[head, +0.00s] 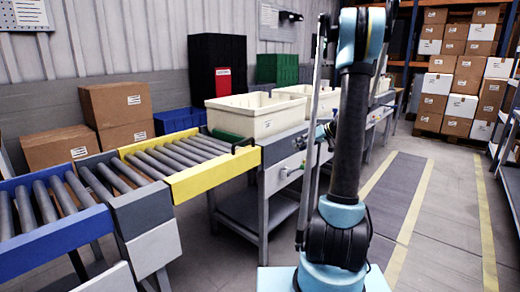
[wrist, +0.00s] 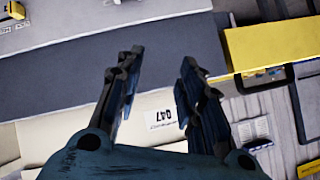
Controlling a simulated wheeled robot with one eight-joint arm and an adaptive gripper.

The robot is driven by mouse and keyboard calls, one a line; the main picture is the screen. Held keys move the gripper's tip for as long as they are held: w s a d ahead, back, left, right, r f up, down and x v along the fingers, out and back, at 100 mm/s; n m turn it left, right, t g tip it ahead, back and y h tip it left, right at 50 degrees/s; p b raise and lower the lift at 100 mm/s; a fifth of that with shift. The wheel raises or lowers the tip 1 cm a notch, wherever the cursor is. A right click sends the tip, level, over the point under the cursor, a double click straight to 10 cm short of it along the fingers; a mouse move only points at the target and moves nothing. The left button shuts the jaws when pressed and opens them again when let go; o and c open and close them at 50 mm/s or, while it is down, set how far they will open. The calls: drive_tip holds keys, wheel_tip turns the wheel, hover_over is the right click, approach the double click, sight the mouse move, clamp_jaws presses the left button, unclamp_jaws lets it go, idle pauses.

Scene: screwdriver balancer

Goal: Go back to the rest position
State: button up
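My gripper (wrist: 160,62) shows in the wrist view with its two dark fingers spread apart. Nothing is held between them. Behind the fingers is a cream bin (wrist: 140,133) with an upside-down white label (wrist: 165,118). The gap between gripper and bin cannot be judged. No screwdriver can be clearly identified in either view.
In the head view, a cream bin (head: 258,126) stands on the bench left of my arm, beside a roller conveyor with a yellow rail (head: 188,185). Cardboard boxes (head: 116,106) stand behind it. The aisle floor (head: 440,235) at right is clear. A black handle (wrist: 293,92) shows in the wrist view.

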drive_tip(key=s+a+r+m+g+h, duration=0.1)
drive_tip(key=s+a+m+h, duration=0.15)
drive_tip(key=s, duration=0.95)
drive_tip(key=s+a+r+m+g+h, duration=0.1)
drive_tip(key=s+a+g+h, duration=0.15)
drive_tip(key=s, duration=0.95)
drive_tip(key=s+d+f+m+h, duration=0.1)
drive_tip(key=s+f, duration=0.3)
drive_tip(key=s, duration=0.6)
drive_tip(key=s+d+f+m+h, duration=0.1)
drive_tip(key=s+d+f+h, duration=0.2)
drive_tip(key=s, duration=0.8)
drive_tip(key=shift+f, duration=0.95)
drive_tip(key=shift+s+m, duration=0.1)
drive_tip(key=shift+m, duration=0.15)
drive_tip(key=shift+w+f, duration=0.2)
drive_tip(key=shift+w, duration=0.25)
drive_tip(key=shift+c, duration=0.6)
